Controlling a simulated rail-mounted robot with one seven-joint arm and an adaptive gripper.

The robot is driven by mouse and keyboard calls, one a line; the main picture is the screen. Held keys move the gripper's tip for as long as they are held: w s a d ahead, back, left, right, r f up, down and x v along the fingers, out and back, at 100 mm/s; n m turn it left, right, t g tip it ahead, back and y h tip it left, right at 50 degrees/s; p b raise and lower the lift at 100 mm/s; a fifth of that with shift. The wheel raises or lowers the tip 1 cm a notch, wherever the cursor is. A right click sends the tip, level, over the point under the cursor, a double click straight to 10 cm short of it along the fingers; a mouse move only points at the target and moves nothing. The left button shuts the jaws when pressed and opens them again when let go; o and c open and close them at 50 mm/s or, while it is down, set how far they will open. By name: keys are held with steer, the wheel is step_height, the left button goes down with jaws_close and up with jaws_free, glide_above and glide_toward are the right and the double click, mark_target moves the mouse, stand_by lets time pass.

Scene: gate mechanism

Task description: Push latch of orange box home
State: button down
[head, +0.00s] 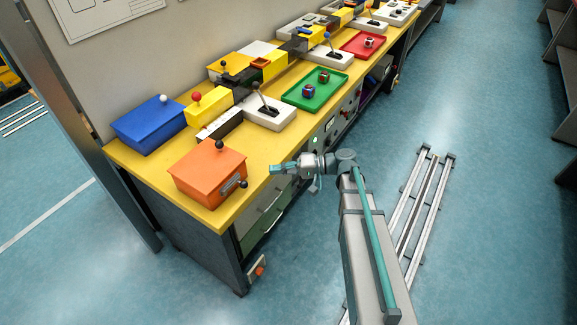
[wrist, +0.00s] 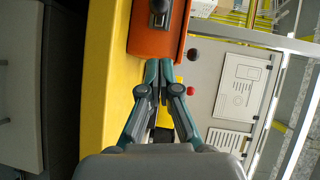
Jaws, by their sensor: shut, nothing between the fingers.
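The orange box (head: 205,175) sits at the near left end of the yellow table, with a dark round knob (head: 220,146) on its lid. Its dark latch (head: 230,186) is on the front side facing my arm; how far in it sits is too small to tell. My gripper (head: 273,169) is shut and empty, to the right of the box and apart from it in the head view. In the wrist view the shut fingertips (wrist: 159,63) show at the lower edge of the orange box (wrist: 150,42), and the dark latch (wrist: 159,12) is above them at the top edge.
A blue box (head: 150,124) and a yellow box (head: 208,105) stand behind the orange box. A grey lever unit (head: 268,114) and a green tray (head: 316,92) with small cubes lie further along the yellow table (head: 262,150).

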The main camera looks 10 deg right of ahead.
mark_target(243, 180)
steer(key=shift+s+a+f+p, duration=0.2)
steer(key=shift+s+a+p, duration=0.15)
steer(key=shift+a, duration=0.8)
steer(key=shift+s+a+f+p, duration=0.25)
steer(key=shift+a+p, duration=0.15)
steer(key=shift+a, duration=0.7)
steer(key=shift+s+a+f+p, duration=0.2)
steer(key=shift+s+a+p, duration=0.15)
steer(key=shift+a, duration=0.8)
